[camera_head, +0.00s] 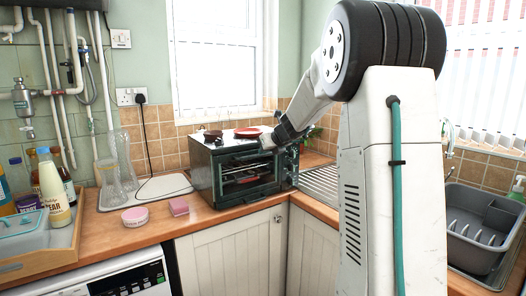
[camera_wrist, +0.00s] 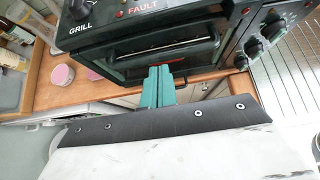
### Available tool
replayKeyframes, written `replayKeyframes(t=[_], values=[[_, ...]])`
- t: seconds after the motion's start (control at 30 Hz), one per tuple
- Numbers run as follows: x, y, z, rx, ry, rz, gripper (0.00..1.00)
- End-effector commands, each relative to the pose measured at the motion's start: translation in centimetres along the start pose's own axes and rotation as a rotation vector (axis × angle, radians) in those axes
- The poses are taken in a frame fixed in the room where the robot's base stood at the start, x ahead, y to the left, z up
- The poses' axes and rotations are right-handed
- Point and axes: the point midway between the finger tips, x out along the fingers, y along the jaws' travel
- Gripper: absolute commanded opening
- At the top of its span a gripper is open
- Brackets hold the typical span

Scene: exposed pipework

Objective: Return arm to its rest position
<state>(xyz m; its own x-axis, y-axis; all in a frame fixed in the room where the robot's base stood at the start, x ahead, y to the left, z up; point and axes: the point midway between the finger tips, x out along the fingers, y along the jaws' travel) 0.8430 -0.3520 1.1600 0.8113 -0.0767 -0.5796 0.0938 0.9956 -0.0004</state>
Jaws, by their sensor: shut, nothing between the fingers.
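My arm rises on the right of the head view and bends down to the left. My gripper (camera_head: 268,141) is at the upper front of a dark green toaster oven (camera_head: 236,188), near its right side. In the wrist view my gripper's green fingers (camera_wrist: 159,72) are shut together with nothing between them. They point at the lower front of the oven (camera_wrist: 120,50), which carries the words GRILL and FAULT. I cannot tell whether the fingertips touch it.
A red plate (camera_head: 248,132) and a dark cup (camera_head: 213,135) are on the oven. A pink tub (camera_head: 138,215) and a pink sponge (camera_head: 179,207) lie on the counter. A wooden tray (camera_head: 62,240) with bottles is at left. A grey dish rack (camera_head: 484,226) stands at right.

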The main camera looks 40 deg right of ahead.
Motion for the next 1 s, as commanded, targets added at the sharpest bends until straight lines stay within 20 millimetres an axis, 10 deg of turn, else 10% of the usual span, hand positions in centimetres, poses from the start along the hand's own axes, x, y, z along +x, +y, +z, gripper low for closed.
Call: replayKeyframes(t=[0.43, 1.0], values=[[-5.6, -0.6, 7.0, 0.001, -0.002, -0.005, 0.00], [-6.0, 0.4, 6.5, -0.257, 0.042, 0.036, 0.00]])
